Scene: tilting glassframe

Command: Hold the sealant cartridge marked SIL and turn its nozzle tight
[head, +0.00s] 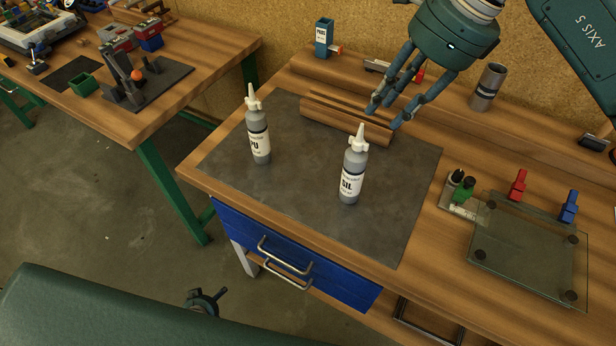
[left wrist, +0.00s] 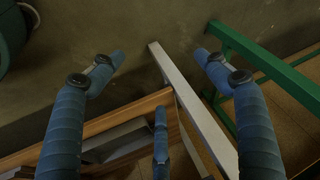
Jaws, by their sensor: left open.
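The sealant cartridge marked SIL (head: 352,180) stands upright on the dark mat, a white nozzle (head: 359,138) on its top. A similar cartridge marked PU (head: 259,139) stands upright to its left, also with a white nozzle. My right gripper (head: 384,115) hangs from the upper right, its fingers apart and empty, just above and behind the SIL nozzle in the picture; the exact gap is unclear. My left gripper (head: 206,297) is low in front of the bench, away from both cartridges. The left wrist view shows its open, empty fingers (left wrist: 160,62) over the floor and bench legs.
The dark mat (head: 300,215) has free room around the cartridges. Behind them lies a grooved wooden block (head: 335,118). A glass plate (head: 525,250) with red and blue clamps lies at right. A blue drawer (head: 290,255) with metal handles faces the front. A grey cylinder (head: 488,86) stands behind.

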